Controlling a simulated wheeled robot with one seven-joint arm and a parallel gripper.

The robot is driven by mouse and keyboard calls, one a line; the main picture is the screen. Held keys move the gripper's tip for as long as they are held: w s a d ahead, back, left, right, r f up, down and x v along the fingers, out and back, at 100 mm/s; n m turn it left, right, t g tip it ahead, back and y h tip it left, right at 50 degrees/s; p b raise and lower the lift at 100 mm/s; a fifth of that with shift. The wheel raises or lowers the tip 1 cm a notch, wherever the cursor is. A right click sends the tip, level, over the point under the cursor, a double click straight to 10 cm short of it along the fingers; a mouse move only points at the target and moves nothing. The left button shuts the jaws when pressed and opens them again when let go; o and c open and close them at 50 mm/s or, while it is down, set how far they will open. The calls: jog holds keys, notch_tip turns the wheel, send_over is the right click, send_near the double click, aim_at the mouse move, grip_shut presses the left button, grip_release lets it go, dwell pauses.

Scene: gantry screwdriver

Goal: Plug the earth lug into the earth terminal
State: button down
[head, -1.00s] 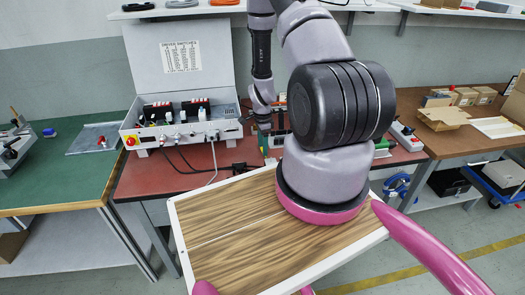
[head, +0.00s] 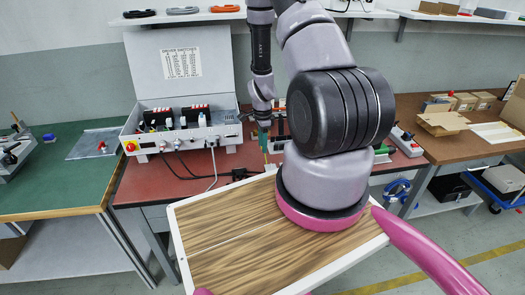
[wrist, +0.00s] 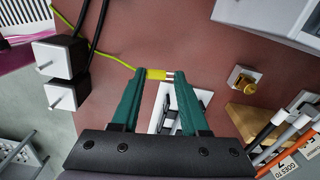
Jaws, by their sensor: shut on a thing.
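In the wrist view, my gripper (wrist: 158,74) has green fingers shut on the earth lug (wrist: 156,74). The lug has a yellow sleeve and a bright metal end pointing right; its yellow-green wire (wrist: 97,46) runs off to the upper left. A brass post on a pale square base, apparently the earth terminal (wrist: 245,85), stands to the right of the fingers, apart from the lug. In the head view, my gripper (head: 265,140) is small, above the red bench, right of the grey switch box; the lug is too small to make out there.
Two black-and-white plugs (wrist: 60,95) with metal pins lie left of the fingers. A white slotted part (wrist: 164,112) shows between them. Several cables (wrist: 281,133) and a labelled strip are at lower right. In the head view, the grey switch box (head: 190,142) stands on the red bench (head: 150,185).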

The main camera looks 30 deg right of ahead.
notch_tip(320, 180, up, 6)
jog(key=shift+f, duration=0.1)
jog(key=shift+m, duration=0.7)
jog(key=shift+w+f, duration=0.15)
jog(key=shift+f, duration=2.2)
jog(key=shift+w+f, duration=0.15)
jog(key=shift+f, duration=2.15)
jog(key=shift+c, duration=1.7)
grip_release()
notch_tip(320, 180, up, 11)
jog(key=shift+a+f, duration=0.1)
